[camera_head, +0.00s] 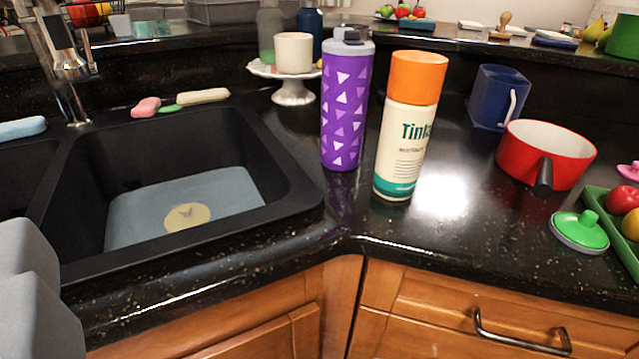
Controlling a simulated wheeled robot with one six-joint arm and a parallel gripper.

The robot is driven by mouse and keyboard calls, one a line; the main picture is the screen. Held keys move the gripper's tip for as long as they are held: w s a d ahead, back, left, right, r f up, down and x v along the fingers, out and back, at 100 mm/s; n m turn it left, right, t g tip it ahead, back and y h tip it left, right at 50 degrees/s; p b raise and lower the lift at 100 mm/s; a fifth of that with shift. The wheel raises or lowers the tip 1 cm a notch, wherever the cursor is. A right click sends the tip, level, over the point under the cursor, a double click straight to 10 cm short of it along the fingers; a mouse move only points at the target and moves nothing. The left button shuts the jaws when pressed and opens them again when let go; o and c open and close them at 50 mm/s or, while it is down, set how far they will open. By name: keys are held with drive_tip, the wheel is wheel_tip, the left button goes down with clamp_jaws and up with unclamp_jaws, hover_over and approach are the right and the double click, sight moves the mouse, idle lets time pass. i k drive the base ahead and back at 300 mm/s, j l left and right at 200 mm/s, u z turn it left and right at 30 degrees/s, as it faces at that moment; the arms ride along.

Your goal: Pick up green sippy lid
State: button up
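The green sippy lid (582,231) lies on the dark counter at the right, near the front edge. It has a green domed top with a raised knob and a pale grey rim. It sits beside the green tray (612,228), in front of the red pot. Part of my gripper (38,295) shows as grey blocky shapes at the lower left edge, far from the lid. The rest of it is cut off, so I cannot tell whether it is open or shut.
A red pot (545,150) points its dark handle toward the front. An orange-capped canister (408,125) and a purple bottle (346,105) stand tall at the centre. The black sink (190,170) is at the left. Counter between canister and lid is clear.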

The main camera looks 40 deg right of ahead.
sight(581, 233)
drive_tip(key=z, duration=0.5)
drive_tip(key=k+z, duration=0.15)
drive_tip(key=z, duration=0.8)
drive_tip(key=k+l+z, duration=0.1)
drive_tip(key=z, duration=0.35)
